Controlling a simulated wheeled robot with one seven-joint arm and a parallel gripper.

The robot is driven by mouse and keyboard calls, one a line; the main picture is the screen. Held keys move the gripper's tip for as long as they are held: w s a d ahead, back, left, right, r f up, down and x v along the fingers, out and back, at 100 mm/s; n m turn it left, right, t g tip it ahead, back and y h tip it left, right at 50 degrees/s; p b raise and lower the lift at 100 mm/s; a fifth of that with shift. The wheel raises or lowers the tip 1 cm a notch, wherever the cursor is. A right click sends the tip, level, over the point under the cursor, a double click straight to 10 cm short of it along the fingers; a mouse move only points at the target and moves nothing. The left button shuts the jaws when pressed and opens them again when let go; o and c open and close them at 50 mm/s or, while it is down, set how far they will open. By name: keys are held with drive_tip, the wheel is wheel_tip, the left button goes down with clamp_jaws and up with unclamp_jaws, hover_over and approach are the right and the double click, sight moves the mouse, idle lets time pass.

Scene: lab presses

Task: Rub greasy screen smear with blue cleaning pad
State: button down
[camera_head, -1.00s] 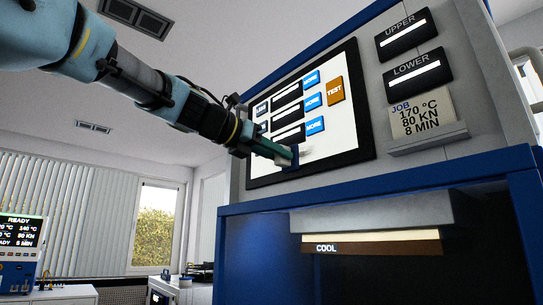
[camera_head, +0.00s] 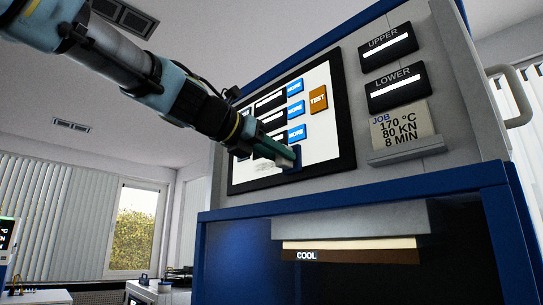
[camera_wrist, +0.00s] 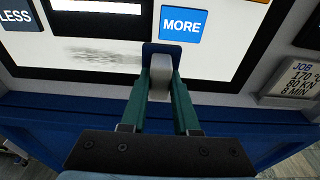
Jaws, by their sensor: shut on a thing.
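The blue cleaning pad (camera_wrist: 148,50) has a pale grip block (camera_wrist: 161,78) behind it. My gripper (camera_wrist: 160,88) is shut on this block, with one green finger on each side. The pad (camera_head: 290,160) is at the lower part of the lit press screen (camera_head: 318,140), below the MORE buttons. It appears to be against the glass, but contact is hard to confirm. The grey greasy smear (camera_wrist: 105,55) lies left of the pad in the wrist view; it also shows faintly in the head view (camera_head: 265,167). Any part behind the pad is hidden.
A black bezel (camera_head: 345,120) frames the screen. The orange TEST button (camera_head: 318,99) and blue MORE button (camera_wrist: 183,24) are close by. A job card (camera_head: 402,127) sits on a ledge to the right. The press's blue frame (camera_head: 370,197) projects below.

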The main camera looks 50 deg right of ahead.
drive_tip(key=shift+s, duration=0.5)
drive_tip(key=shift+r, duration=0.1)
drive_tip(key=shift+w, duration=0.15)
drive_tip(key=shift+w+d+p, duration=0.15)
drive_tip(key=shift+w+p, duration=0.3)
drive_tip(key=shift+w, duration=2.15)
drive_tip(key=shift+w+d+p, duration=0.1)
drive_tip(key=shift+w+p, duration=0.35)
drive_tip(key=shift+w, duration=2.15)
drive_tip(key=shift+w+d+p, duration=0.15)
drive_tip(key=shift+w+p, duration=0.4)
drive_tip(key=shift+w, duration=1.15)
drive_tip(key=shift+w+a+b, duration=0.15)
drive_tip(key=shift+a+b, duration=0.8)
drive_tip(key=shift+a, duration=1.95)
